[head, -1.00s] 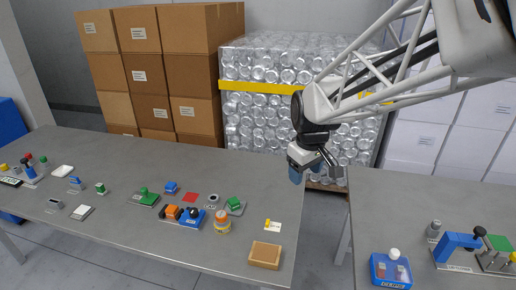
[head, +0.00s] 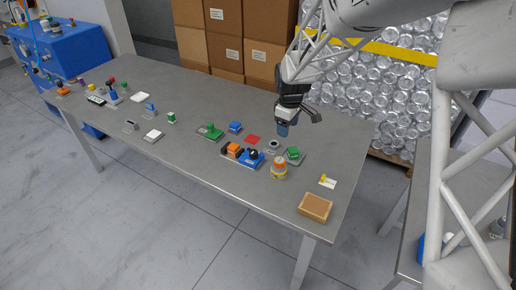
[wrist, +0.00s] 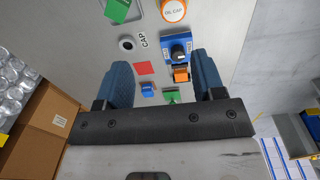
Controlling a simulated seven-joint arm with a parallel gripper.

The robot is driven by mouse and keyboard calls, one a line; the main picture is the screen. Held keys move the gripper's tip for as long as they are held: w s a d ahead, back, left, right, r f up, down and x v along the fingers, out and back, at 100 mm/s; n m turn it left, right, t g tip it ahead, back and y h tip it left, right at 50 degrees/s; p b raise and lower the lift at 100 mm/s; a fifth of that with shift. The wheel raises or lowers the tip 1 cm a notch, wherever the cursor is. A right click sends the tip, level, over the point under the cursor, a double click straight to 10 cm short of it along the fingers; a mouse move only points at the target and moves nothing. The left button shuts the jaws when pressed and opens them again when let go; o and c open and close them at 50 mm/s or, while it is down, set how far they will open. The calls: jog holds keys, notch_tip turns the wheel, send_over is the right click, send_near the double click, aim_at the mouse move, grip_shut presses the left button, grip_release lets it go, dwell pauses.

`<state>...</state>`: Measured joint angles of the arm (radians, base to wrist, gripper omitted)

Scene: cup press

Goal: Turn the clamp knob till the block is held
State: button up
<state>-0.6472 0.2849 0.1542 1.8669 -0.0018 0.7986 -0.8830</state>
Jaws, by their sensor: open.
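The clamp (head: 246,162) is a blue unit on the table with a black knob (head: 254,154) on top. An orange block (head: 234,149) sits at its left end; I cannot tell whether the clamp grips it. My gripper (head: 283,130) hangs above the table, behind and to the right of the clamp, open and empty. In the wrist view, the blue clamp body (wrist: 178,60), the knob (wrist: 178,51) and the orange block (wrist: 181,75) show between the fingers, toward the right one, apart from them.
Close around are an orange-topped cap (head: 279,167), a green block (head: 293,152), a ring (head: 274,146) by a CAP label, a red square (head: 253,139) and a blue piece (head: 235,127). A brown box (head: 315,207) lies at the front right. Bare table lies in front of the clamp.

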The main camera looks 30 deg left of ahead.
aim_at(253, 151)
jog(key=a+f+n, duration=0.1)
jog(key=a+f, duration=0.2)
jog(key=a, duration=0.1)
jog(key=a+f+n, duration=0.1)
jog(key=a+f, duration=0.2)
jog(key=a, duration=0.1)
jog(key=s+a+f+n, duration=0.1)
jog(key=a+f, duration=0.2)
jog(key=a, duration=0.2)
jog(key=shift+f, duration=0.3)
jog(key=shift+f, duration=0.1)
jog(key=shift+f, duration=3.75)
jog(key=c, duration=0.9)
jog(key=shift+c, duration=0.2)
